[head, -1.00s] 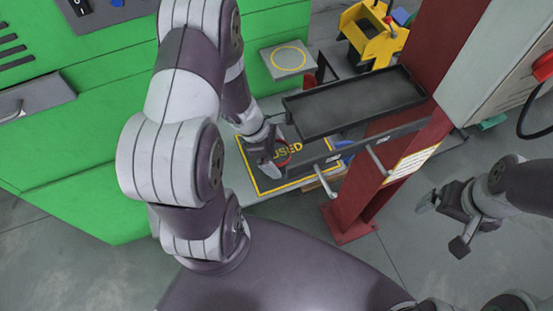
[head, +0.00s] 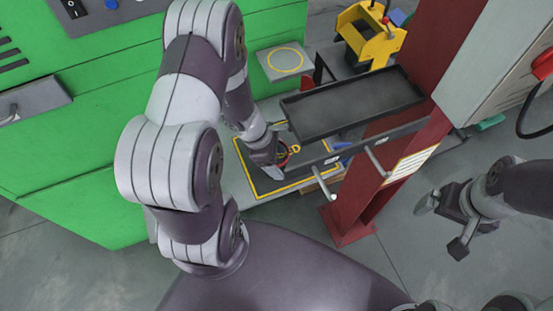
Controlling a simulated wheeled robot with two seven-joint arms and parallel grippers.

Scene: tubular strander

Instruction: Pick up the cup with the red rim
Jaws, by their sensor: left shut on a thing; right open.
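The cup with the red rim (head: 283,154) stands on a dark mat (head: 262,182) with a yellow border, and most of it is hidden by my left gripper. My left gripper (head: 279,160) reaches down over the mat and is shut on the cup. Only part of the red rim shows beside its fingers. I cannot tell whether the cup touches the mat. My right gripper (head: 440,205) is open and empty over the floor at the right.
A black tray (head: 355,100) on a frame lies just behind and right of my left gripper. A red post (head: 350,215) stands to its right. A green machine (head: 90,160) fills the left. A yellow holder (head: 368,38) is at the back.

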